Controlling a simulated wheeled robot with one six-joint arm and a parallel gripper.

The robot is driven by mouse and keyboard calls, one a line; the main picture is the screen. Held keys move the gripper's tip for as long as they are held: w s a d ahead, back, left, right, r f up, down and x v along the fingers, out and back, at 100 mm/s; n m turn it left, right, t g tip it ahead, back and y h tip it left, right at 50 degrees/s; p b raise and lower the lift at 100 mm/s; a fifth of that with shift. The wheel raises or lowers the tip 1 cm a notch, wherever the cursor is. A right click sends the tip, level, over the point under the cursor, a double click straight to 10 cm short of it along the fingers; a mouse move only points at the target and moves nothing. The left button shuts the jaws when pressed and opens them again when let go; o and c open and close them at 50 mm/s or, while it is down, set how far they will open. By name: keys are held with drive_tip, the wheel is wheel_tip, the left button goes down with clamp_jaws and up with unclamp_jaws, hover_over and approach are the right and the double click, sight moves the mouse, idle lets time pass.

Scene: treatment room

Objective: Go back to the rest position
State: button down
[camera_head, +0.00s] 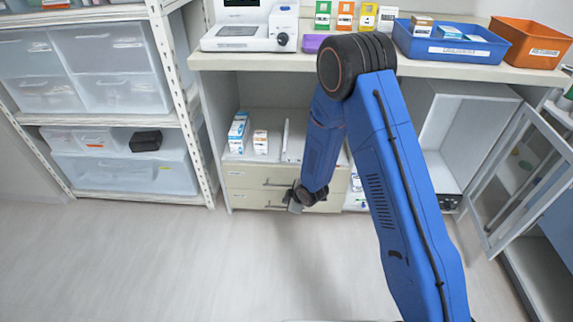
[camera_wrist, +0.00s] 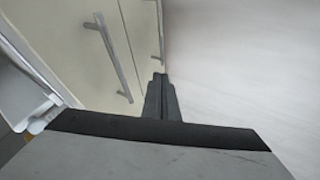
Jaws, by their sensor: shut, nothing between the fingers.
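My gripper (camera_wrist: 160,78) is shut and empty in the wrist view, with its fingers together. Beyond it are the cream drawer fronts (camera_wrist: 84,80) with metal bar handles, and the pale floor to the right. In the head view my blue arm is folded downward, and its end (camera_head: 295,207) hangs in front of the drawers (camera_head: 245,180) under the counter. The gripper's fingers are small and hard to make out there. I cannot tell whether they touch the drawer fronts.
The counter (camera_head: 270,62) holds a white device (camera_head: 250,27), small coloured boxes, a blue bin (camera_head: 410,45) and an orange bin (camera_head: 535,60). A glass-doored cabinet (camera_head: 500,185) stands open at right. A shelf rack (camera_head: 180,110) is at left. The floor (camera_head: 130,260) in front is clear.

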drive_tip(key=d+r+m+h, duration=0.1)
drive_tip(key=d+r+m, duration=0.1)
drive_tip(key=d+r, duration=0.5)
drive_tip(key=d+r+m+h, duration=0.1)
drive_tip(key=d+r+m, duration=0.15)
drive_tip(key=r, duration=0.85)
drive_tip(key=s+d+r+m+h, duration=0.1)
drive_tip(key=s+d+r+m, duration=0.1)
drive_tip(key=s+d+r, duration=0.4)
drive_tip(key=s+d+r+m, duration=0.2)
drive_tip(key=d+r, duration=0.2)
drive_tip(key=r, duration=0.3)
drive_tip(key=s+d+r+m+h, duration=0.1)
drive_tip(key=s+d+r+m, duration=0.1)
drive_tip(key=s+d+r, duration=0.3)
drive_tip(key=s+d+r+m, duration=0.2)
drive_tip(key=s+d+r, duration=0.1)
drive_tip(key=s+r, duration=0.3)
drive_tip(key=s+d+r+m, duration=0.1)
drive_tip(key=s+m, duration=0.1)
drive_tip(key=s, duration=0.8)
drive_tip(key=s+d+r+m+g, duration=0.1)
drive_tip(key=s+d+r+m, duration=0.1)
drive_tip(key=s, duration=0.7)
drive_tip(key=shift+s, duration=0.35)
drive_tip(key=shift+d, duration=0.1)
